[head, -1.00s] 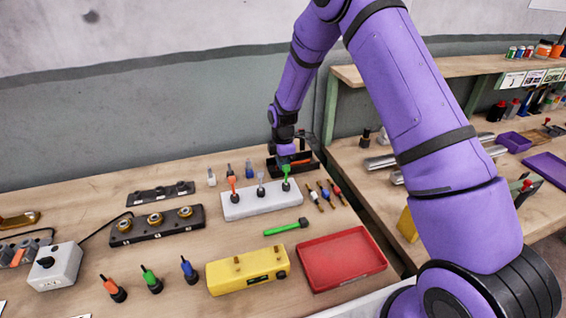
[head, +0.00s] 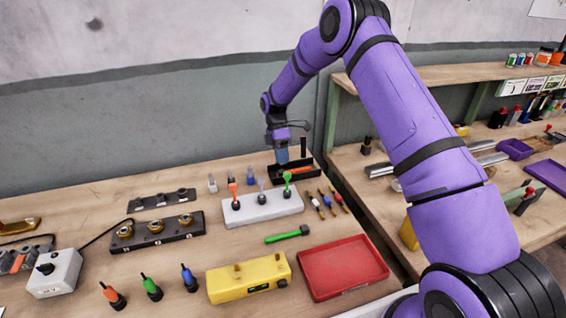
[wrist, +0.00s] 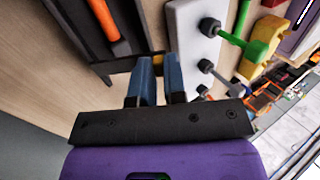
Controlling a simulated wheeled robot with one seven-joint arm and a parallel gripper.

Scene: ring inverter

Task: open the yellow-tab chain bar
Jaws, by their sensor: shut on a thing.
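A small yellow tab (wrist: 158,66) shows between my fingertips in the wrist view, beside the end of a dark open holder (wrist: 90,45). The holder stands at the back of the bench in the head view (head: 312,173), with an orange-handled piece (wrist: 108,20) inside. My gripper (wrist: 159,74) has its blue fingers close together on the yellow tab. In the head view my gripper (head: 282,160) is at the holder's left part, pointing down. The fingers hide much of the tab, and I cannot make out the rest of the chain bar.
A white block (head: 262,208) with orange, grey and green-topped tools stands just in front of the holder. A dark post (head: 303,147) rises beside my gripper.

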